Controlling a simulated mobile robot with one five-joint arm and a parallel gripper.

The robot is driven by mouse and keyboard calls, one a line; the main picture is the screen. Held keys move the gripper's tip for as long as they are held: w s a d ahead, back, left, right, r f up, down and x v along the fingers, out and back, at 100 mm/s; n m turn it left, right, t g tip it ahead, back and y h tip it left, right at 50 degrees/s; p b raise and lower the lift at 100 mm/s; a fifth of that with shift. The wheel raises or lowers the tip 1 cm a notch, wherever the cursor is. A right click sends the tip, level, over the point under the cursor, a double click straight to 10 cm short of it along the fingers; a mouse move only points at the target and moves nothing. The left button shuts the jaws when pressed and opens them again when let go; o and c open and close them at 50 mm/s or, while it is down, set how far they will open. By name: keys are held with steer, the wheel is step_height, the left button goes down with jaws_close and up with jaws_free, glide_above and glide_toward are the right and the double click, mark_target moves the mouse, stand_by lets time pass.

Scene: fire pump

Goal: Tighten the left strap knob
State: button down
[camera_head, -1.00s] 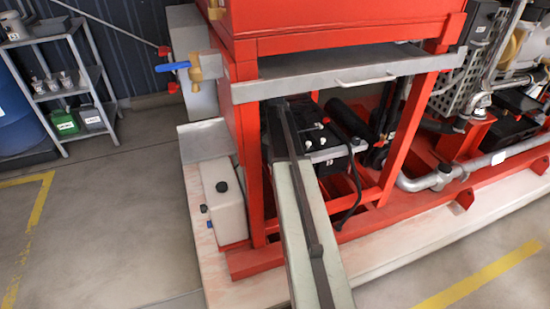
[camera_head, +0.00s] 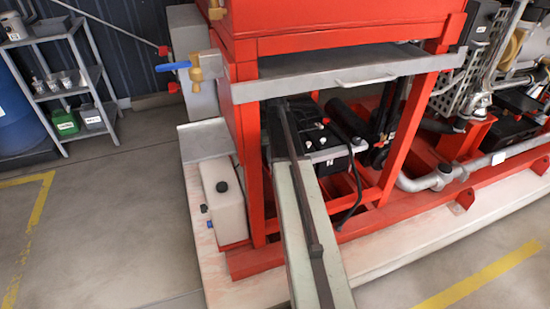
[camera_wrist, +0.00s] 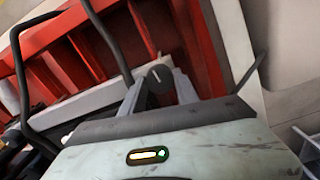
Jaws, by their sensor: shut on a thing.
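In the wrist view, the two grey fingers of my gripper (camera_wrist: 157,84) are closed around a small dark round knob (camera_wrist: 158,74) with a pale line across its top. One finger is on each side of it. In the head view, my arm reaches in under the grey tray, beside the black battery (camera_head: 330,155). My fingertips and the knob cannot be made out in the head view. The strap itself cannot be told clearly in the wrist view.
The red frame (camera_head: 254,190) and the grey tray (camera_head: 330,78) with its handle close in around my arm. A black cable (camera_wrist: 112,40) curves near my gripper. A white container (camera_head: 222,200) stands left of the frame. The floor at left is clear.

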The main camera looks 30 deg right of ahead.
steer(key=shift+w+m, duration=0.15)
steer(key=shift+m, duration=0.45)
steer(key=c, duration=0.9)
jaws_free()
step_height(320, 180, up, 8)
steer(key=p, duration=0.8)
steer(key=shift+f, duration=0.15)
